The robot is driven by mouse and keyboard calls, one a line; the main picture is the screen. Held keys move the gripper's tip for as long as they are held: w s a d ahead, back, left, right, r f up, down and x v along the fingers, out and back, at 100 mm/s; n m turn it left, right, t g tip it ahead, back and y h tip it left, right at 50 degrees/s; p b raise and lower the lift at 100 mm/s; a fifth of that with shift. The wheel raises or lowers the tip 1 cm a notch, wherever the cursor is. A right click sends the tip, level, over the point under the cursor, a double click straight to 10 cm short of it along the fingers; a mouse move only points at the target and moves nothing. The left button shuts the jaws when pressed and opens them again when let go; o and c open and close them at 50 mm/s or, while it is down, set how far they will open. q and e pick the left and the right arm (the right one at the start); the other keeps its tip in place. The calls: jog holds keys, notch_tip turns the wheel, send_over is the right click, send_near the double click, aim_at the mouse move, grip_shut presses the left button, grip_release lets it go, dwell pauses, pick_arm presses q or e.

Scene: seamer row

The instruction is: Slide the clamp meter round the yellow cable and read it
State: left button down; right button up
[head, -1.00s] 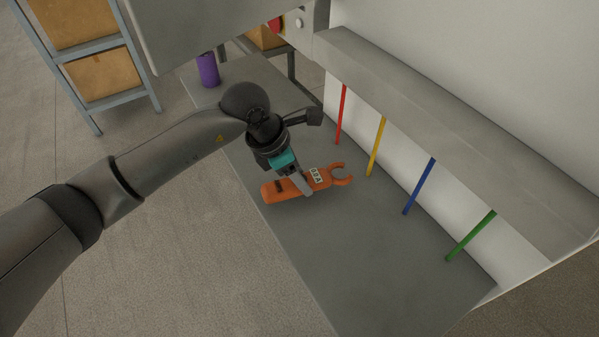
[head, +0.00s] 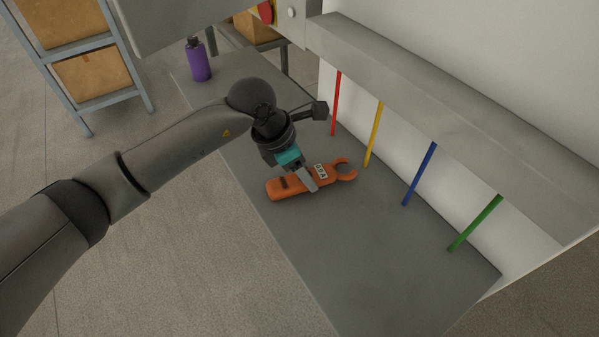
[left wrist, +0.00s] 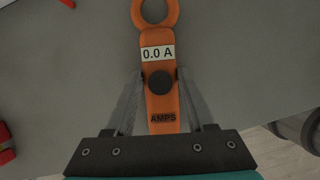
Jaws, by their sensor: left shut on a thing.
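The orange clamp meter (head: 290,187) is in the head view, its open-ended ring pointing right toward the yellow cable (head: 374,135). The ring is just left of the cable's lower part, and the cable appears outside it. My left gripper (head: 307,180) is shut on the meter's body. In the left wrist view the meter (left wrist: 161,105) lies between the two fingers, with its display (left wrist: 157,53) reading 0.0 A. The tip of the ring is cut off at the top there. My right gripper is not in view.
A red cable (head: 336,103) stands left of the yellow one, and blue (head: 420,173) and green (head: 475,223) cables to its right. They run from a grey ledge (head: 440,112) to the grey bench top (head: 350,265). A purple bottle (head: 199,62) stands at the far end.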

aim_at(331, 168)
pick_arm(q)
jog(key=shift+w+d, duration=0.25)
jog(key=shift+d, duration=0.25)
jog(key=shift+w+d+b, duration=0.3)
jog(key=shift+d+b, duration=0.2)
jog(key=shift+d, duration=0.25)
jog(key=shift+w+d+b, duration=0.2)
jog(key=shift+d+b, duration=0.05)
jog(key=shift+d, duration=0.2)
jog(key=shift+w+d+b, duration=0.2)
jog(key=shift+d+b, duration=0.05)
jog(key=shift+d, duration=0.2)
jog(key=shift+w+d+r, duration=0.1)
jog(key=shift+w+d, duration=0.05)
jog(key=shift+d, duration=0.2)
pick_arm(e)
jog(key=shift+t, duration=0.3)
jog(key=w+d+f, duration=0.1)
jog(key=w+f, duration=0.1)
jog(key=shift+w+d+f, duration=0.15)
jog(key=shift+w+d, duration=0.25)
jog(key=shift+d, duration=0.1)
pick_arm(q)
jog(key=shift+c, duration=0.9)
grip_release()
